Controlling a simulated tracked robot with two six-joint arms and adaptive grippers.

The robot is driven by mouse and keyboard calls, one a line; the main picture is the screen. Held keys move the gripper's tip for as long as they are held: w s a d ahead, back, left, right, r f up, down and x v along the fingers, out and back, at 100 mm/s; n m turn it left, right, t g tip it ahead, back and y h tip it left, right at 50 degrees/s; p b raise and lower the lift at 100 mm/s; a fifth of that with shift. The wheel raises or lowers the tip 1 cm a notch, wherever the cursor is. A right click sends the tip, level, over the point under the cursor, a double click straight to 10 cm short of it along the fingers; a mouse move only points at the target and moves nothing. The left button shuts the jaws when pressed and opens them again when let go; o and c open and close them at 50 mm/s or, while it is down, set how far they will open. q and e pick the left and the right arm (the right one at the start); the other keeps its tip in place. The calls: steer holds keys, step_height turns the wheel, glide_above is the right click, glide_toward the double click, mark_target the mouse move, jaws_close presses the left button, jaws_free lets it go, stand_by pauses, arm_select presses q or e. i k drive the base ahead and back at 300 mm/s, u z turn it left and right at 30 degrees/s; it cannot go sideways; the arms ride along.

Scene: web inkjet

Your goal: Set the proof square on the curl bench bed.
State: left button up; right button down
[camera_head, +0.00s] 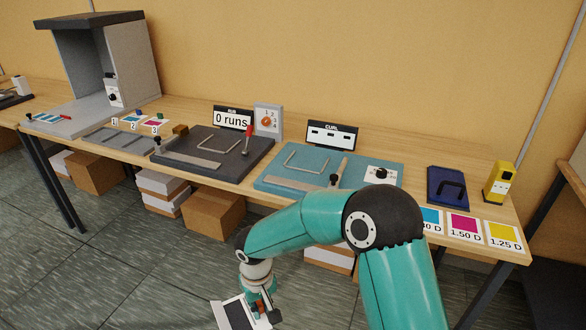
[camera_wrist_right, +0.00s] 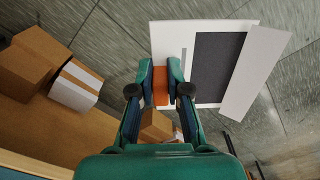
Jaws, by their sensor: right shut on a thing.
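The proof square (camera_head: 236,314) is a flat white plate with a dark grey panel, cut off by the bottom edge of the head view. My right gripper (camera_head: 259,303) holds it low, out in front of the table. In the right wrist view my right gripper (camera_wrist_right: 160,84) is shut on an orange block at the edge of the proof square (camera_wrist_right: 218,66). The curl bench bed (camera_head: 271,180) is a teal board under a black CURL sign (camera_head: 331,135), with a metal bracket, a bar and a dark knob. My right arm covers part of its front edge. My left gripper is out of view.
Left of the bed lies a dark rub board (camera_head: 240,168) with a red lever and a "0 runs" sign. On the right are a dark blue pad (camera_head: 447,188), a yellow device (camera_head: 499,183) and colour cards (camera_head: 463,224). Boxes (camera_head: 213,212) stand below the table.

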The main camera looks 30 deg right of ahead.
mark_target(306, 162)
steer(key=z, duration=0.15)
steer(key=i, duration=0.6)
steer(key=z, duration=0.6)
